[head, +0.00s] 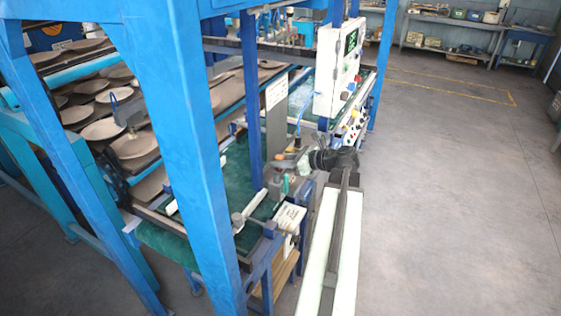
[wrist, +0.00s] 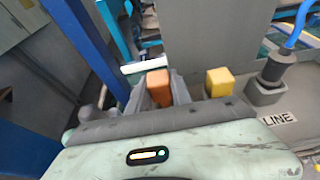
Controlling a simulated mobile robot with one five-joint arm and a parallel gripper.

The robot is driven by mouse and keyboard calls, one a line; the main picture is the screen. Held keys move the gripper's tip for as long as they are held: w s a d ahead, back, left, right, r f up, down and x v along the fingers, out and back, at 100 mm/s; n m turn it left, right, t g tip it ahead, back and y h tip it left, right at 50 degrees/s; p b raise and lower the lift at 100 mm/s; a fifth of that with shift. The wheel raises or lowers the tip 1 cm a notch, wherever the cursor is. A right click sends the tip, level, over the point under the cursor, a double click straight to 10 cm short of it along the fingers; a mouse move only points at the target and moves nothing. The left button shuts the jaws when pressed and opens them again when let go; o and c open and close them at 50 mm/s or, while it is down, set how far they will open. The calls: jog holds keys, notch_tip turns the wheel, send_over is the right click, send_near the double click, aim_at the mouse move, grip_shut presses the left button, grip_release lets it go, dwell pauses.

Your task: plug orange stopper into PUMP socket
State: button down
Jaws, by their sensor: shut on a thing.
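My gripper (wrist: 160,92) is shut on the orange stopper (wrist: 158,86), whose block-shaped top shows between the two grey fingers in the wrist view. No PUMP label is readable in either view, and whatever lies under the orange stopper is hidden by the fingers and my gripper body. I cannot tell whether the stopper touches a socket.
A yellow block (wrist: 219,82) stands just right of my gripper. Further right, a blue-cabled plug (wrist: 290,50) sits in a grey socket by a LINE label (wrist: 277,118). Blue frame posts (head: 180,130) and a white control box (head: 338,66) stand close by. Open floor (head: 450,190) lies right.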

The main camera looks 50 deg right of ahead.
jog(key=shift+f+b, duration=0.55)
jog(key=shift+f, duration=0.1)
dwell(0.6)
jog(key=c, duration=1.1)
grip_release()
jog(key=p+v, duration=0.2)
jog(key=v, duration=0.5)
jog(key=shift+d+r+p, duration=0.1)
jog(key=shift+p, duration=0.2)
jog(key=shift+s+d+r, duration=0.1)
jog(key=shift+s, duration=0.3)
